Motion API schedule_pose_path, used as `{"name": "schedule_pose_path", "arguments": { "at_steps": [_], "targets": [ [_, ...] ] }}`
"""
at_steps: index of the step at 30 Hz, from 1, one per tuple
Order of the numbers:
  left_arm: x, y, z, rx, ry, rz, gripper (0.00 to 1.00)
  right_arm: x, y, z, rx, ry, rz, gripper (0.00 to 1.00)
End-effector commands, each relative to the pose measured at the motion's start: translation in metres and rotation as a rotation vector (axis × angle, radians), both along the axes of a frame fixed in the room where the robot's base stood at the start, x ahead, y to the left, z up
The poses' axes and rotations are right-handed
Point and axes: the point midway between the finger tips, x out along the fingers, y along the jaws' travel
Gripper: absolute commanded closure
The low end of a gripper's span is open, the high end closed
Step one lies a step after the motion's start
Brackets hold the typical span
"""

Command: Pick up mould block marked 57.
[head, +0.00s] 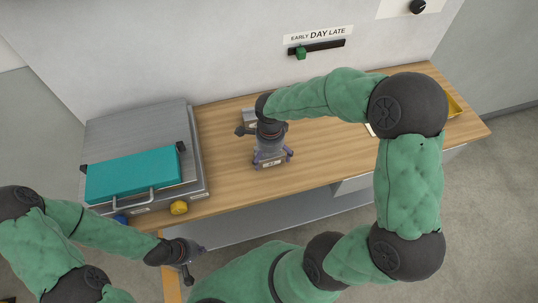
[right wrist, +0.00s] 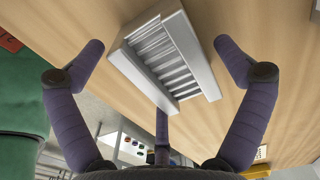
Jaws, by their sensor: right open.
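A grey metal mould block (right wrist: 165,55) with a ribbed hollow lies on the wooden worktop in the right wrist view. My right gripper (right wrist: 158,48) is open above it, with purple fingers on either side and apart from it. Another grey block (head: 249,117) shows behind my right arm, partly hidden. My left gripper (head: 188,262) hangs in front of the worktop's edge, its finger state unclear.
A grey machine with a teal lid (head: 135,174) and a yellow knob (head: 179,208) stands at the left of the worktop (head: 330,160). A yellow tray (head: 454,106) sits at the right end. A slider with a green knob (head: 300,53) is on the wall.

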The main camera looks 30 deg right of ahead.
Motion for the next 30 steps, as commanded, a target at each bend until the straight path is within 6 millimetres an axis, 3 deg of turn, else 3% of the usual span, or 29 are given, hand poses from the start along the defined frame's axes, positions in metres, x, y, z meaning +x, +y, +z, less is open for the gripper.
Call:
{"name": "schedule_pose_path", "arguments": {
  "at_steps": [1,9,20,25,30],
  "targets": [
    [0.0,0.0,0.0,0.0,0.0,0.0,1.0,0.0,0.0,0.0,0.0,0.0,0.0,0.0],
    [0.0,0.0,0.0,0.0,0.0,0.0,1.0,0.0,0.0,0.0,0.0,0.0,0.001,0.76],
    [0.0,0.0,0.002,0.0,0.0,0.0,1.0,0.001,0.0,0.008,-0.001,-0.004,0.0,0.77],
    [0.0,0.0,0.009,0.0,0.0,0.0,1.0,0.002,0.0,0.034,-0.001,-0.006,0.0,0.77],
    [0.0,0.0,0.017,0.0,0.0,0.0,1.0,-0.022,0.011,0.066,-0.001,-0.008,0.002,0.77]
  ]
}}
